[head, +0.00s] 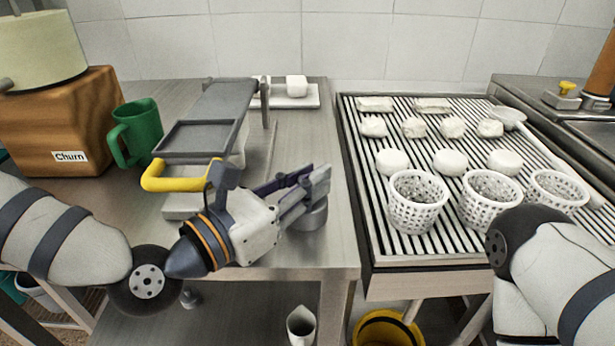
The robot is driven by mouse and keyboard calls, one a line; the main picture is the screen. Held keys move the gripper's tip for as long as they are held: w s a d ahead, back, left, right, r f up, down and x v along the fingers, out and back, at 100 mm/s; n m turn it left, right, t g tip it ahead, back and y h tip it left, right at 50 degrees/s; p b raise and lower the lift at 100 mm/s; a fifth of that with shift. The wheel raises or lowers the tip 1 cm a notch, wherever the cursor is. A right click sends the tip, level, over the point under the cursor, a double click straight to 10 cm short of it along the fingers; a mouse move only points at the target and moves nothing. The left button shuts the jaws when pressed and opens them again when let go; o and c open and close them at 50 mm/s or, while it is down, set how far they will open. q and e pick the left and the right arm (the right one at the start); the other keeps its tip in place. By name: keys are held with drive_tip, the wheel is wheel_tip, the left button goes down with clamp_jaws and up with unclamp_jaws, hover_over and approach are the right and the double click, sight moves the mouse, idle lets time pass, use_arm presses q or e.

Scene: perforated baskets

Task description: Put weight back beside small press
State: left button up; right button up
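The small press (215,115) stands on the metal table at left, a grey frame with a yellow handle (182,178) at its front. A grey round metal weight (313,217) is at the table's right front, to the right of the press. My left gripper (312,185) reaches right across the table front, with its fingers over the top of the weight and hiding part of it. I cannot tell whether the fingers are closed on it or whether it rests on the table. My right arm shows at the lower right; its gripper is out of view.
A green mug (136,133) and a wooden churn box (60,125) stand left of the press. A slatted drain table (400,250) at right holds several white cheeses and perforated baskets (417,203). A yellow bucket (388,328) is below.

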use_arm(q)
drive_tip(key=o, duration=0.4)
drive_tip(key=shift+s, duration=0.1)
